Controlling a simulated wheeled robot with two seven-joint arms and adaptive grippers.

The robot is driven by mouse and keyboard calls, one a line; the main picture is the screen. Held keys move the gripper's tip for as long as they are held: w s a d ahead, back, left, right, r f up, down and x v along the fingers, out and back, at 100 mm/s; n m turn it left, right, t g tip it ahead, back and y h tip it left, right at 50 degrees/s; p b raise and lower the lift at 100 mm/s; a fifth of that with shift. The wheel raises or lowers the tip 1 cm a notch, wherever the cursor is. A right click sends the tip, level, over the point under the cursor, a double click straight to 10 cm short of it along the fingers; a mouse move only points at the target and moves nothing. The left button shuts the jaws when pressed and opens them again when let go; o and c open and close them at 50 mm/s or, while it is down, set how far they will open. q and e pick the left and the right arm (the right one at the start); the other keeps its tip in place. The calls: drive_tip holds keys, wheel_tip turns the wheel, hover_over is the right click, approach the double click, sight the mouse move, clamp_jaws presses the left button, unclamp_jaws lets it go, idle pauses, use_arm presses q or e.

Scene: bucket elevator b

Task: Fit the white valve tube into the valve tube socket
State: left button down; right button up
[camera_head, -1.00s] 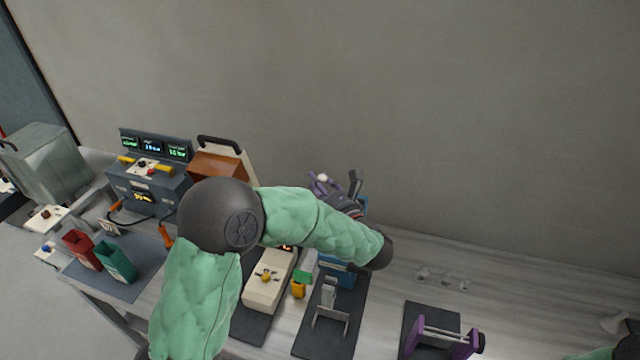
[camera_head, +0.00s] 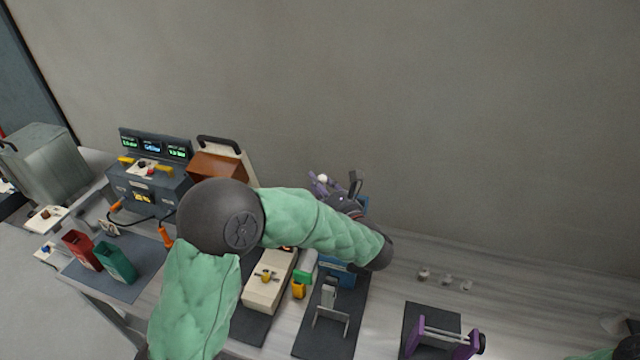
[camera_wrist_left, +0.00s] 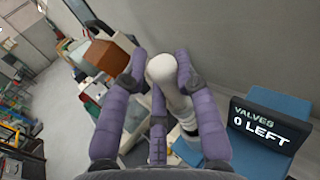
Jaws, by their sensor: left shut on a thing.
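The white valve tube (camera_wrist_left: 172,80) is held between the purple fingers of my left gripper (camera_wrist_left: 162,75); its rounded end faces the wrist camera. In the head view the left gripper (camera_head: 324,182) is raised above the back of the bench, and only a small white end of the tube (camera_head: 322,179) shows. My forearm and wrist hide part of the bench beneath. I cannot make out the valve tube socket for sure in either view. My right gripper is outside both views.
A blue holder (camera_wrist_left: 290,107) with a dark "VALVES 0 LEFT" sign (camera_wrist_left: 268,122) stands beside the gripper. A grey console (camera_head: 145,188) and brown box (camera_head: 215,167) stand left. A purple stand (camera_head: 445,338) is front right. Several small pale pieces lie on clear bench right.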

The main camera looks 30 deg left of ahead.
use_arm(q)
drive_tip(key=shift+f+b, duration=1.95)
drive_tip(key=shift+f, duration=0.55)
drive_tip(key=c, duration=0.9)
unclamp_jaws()
drive_tip(key=shift+d, duration=0.15)
drive_tip(key=v, duration=1.1)
drive_tip(key=shift+s+d+f, duration=0.1)
drive_tip(key=shift+s+d, duration=0.2)
